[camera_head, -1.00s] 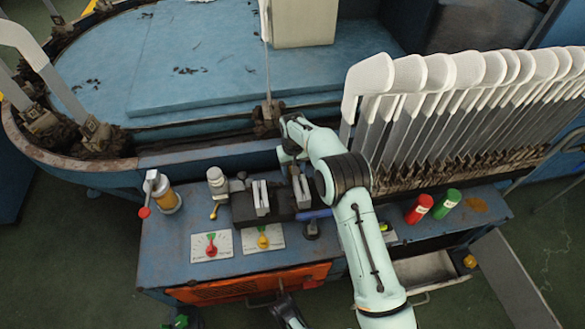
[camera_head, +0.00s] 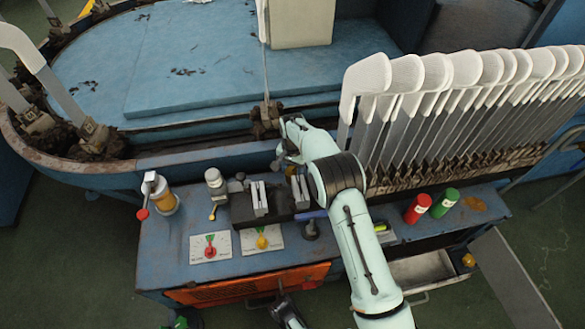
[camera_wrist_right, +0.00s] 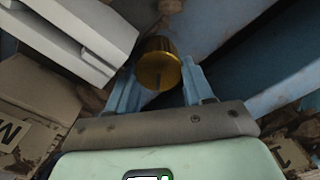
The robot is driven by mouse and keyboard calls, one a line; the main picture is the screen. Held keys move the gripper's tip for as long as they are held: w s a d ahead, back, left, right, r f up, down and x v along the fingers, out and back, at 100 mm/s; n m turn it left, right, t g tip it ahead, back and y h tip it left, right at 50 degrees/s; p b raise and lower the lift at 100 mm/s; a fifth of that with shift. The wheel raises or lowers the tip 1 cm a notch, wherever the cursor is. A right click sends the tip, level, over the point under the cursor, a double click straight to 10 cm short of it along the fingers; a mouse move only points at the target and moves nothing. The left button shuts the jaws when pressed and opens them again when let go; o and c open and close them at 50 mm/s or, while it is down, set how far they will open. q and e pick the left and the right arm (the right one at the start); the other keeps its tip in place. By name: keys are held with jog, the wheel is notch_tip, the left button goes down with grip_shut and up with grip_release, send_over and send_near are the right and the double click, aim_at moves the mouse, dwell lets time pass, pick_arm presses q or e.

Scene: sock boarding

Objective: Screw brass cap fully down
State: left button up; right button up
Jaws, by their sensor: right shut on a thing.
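In the right wrist view, a round brass cap (camera_wrist_right: 158,66) with a ridged side sits between the two light-blue fingers of my right gripper (camera_wrist_right: 161,82). The fingers are shut on its sides. The part below the cap is hard to make out. In the head view my right gripper (camera_head: 282,160) is over the back edge of the blue bench, just behind the clamp blocks.
A row of white sock boards (camera_head: 365,80) stands right of my arm. A blue padded surface (camera_head: 210,60) lies behind.

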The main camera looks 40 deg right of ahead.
aim_at(293, 170)
dwell(0.5)
jog(key=o, duration=1)
jog(key=shift+o, duration=0.2)
notch_tip(293, 170, up, 7)
jog(key=shift+p, duration=0.8)
pick_arm(q)
jog(key=shift+h, duration=0.3)
jog(key=r, duration=0.1)
jog(key=d+r+p, duration=0.1)
jog(key=d+r, duration=0.1)
jog(key=r, duration=0.1)
jog(key=shift+s+r, duration=0.1)
jog(key=shift+s, duration=0.25)
pick_arm(e)
notch_tip(293, 170, up, 6)
jog(key=shift+r, duration=0.25)
